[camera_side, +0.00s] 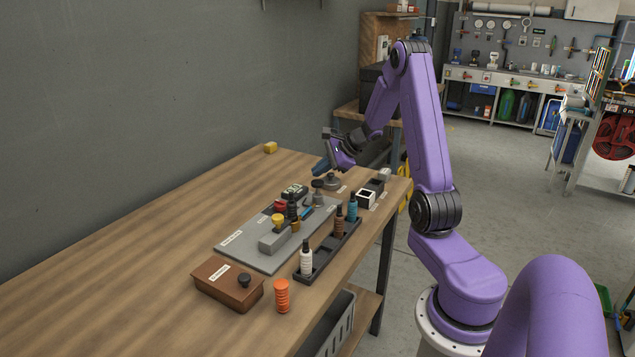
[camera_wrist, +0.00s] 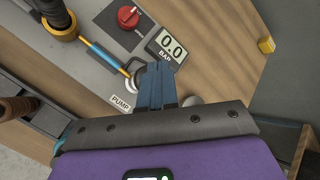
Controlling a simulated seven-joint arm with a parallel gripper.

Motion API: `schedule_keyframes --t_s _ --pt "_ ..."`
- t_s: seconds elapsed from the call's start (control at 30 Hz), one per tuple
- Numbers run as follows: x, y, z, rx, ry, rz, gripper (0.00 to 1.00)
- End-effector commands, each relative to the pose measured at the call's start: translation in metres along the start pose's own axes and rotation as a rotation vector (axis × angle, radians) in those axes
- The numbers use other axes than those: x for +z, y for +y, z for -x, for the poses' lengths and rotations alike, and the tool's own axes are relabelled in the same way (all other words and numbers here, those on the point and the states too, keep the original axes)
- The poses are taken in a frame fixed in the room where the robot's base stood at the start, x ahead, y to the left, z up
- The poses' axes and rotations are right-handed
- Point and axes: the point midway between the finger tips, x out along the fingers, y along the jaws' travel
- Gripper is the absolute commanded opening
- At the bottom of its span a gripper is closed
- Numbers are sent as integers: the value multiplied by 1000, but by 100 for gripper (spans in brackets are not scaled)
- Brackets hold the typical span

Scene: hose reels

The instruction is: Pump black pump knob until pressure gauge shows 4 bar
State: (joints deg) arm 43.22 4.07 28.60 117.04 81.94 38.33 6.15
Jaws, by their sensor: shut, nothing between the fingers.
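The pressure gauge (camera_wrist: 168,47) reads 0.0 BAR in the wrist view; its face also shows in the side view (camera_side: 294,191). The PUMP label (camera_wrist: 121,103) lies just left of my fingers. A grey round pump base (camera_side: 332,183) stands at the panel's far end, and part of a grey round shape (camera_wrist: 193,100) shows beside my fingers. I cannot make out the black pump knob in the wrist view; my gripper covers that spot. My gripper (camera_wrist: 157,72) has its blue fingers shut and empty, above the pump area, also in the side view (camera_side: 320,166). Contact cannot be told.
A red knob (camera_wrist: 129,16) and a blue hose piece (camera_wrist: 103,53) are near the gauge. A rack (camera_side: 325,254) with several bottles, a brown box (camera_side: 224,288) and an orange cylinder (camera_side: 282,296) are nearer. A yellow block (camera_side: 270,147) lies far back. The table's left is clear.

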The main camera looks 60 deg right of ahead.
Motion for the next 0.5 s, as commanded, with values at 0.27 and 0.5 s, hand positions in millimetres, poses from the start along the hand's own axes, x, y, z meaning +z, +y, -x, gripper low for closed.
schedule_keyframes --t_s 0.27,0.5 --pt "-4 4 -6 1 0 -1 0" --pt "-4 4 -6 0 0 0 0"
